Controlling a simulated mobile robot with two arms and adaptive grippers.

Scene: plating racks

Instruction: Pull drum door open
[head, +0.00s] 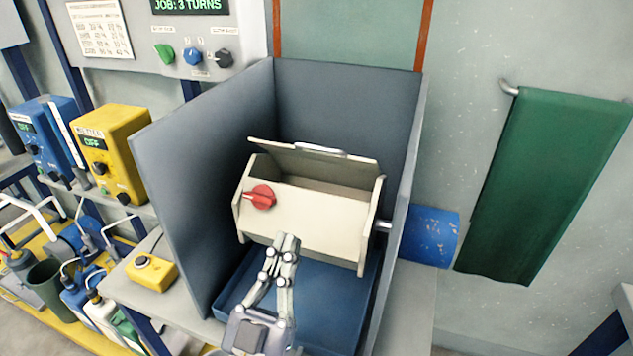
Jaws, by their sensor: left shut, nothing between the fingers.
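The cream drum (312,215) sits inside a grey three-sided enclosure in the middle of the head view. Its door (316,164) stands raised along the top rear, with an opening visible below it. A pale handle shows on the door's upper edge. A red knob (261,197) is on the drum's front left. My left gripper (287,242) is shut and empty, in front of the drum's lower front face. I cannot tell whether its fingertips touch the drum. My right gripper is not in view.
Grey enclosure walls (205,190) flank the drum on the left and right. A blue tray (345,308) lies below it. A blue motor (431,236) is outside the right wall. A yellow box (151,271) with a button is at left.

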